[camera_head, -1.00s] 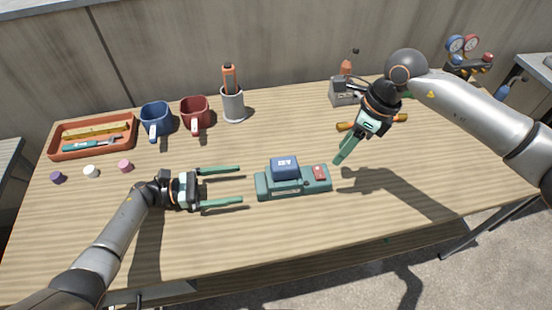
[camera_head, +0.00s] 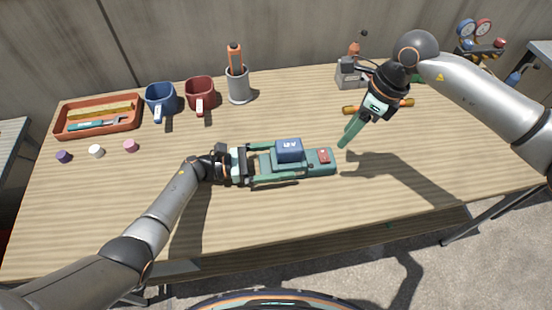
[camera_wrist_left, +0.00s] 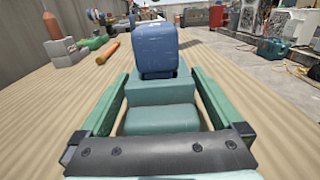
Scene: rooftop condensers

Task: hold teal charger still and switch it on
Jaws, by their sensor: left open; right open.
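The teal charger (camera_head: 265,164) lies on the table with a dark blue battery (camera_head: 289,150) seated on it and a red switch (camera_head: 324,156) at its right end. My left gripper (camera_head: 277,163) is open, with one finger along each long side of the charger's left part. In the left wrist view the charger (camera_wrist_left: 160,118) sits between the two fingers, with gaps showing, and the battery (camera_wrist_left: 156,52) stands beyond. The switch is hidden there. My right gripper (camera_head: 350,133) is open, pointing down above the table, right of the charger and near its switch end.
A blue mug (camera_head: 161,99), a red mug (camera_head: 200,92), a grey cup (camera_head: 239,86) and an orange tray (camera_head: 65,130) stand at the back. The table front is clear.

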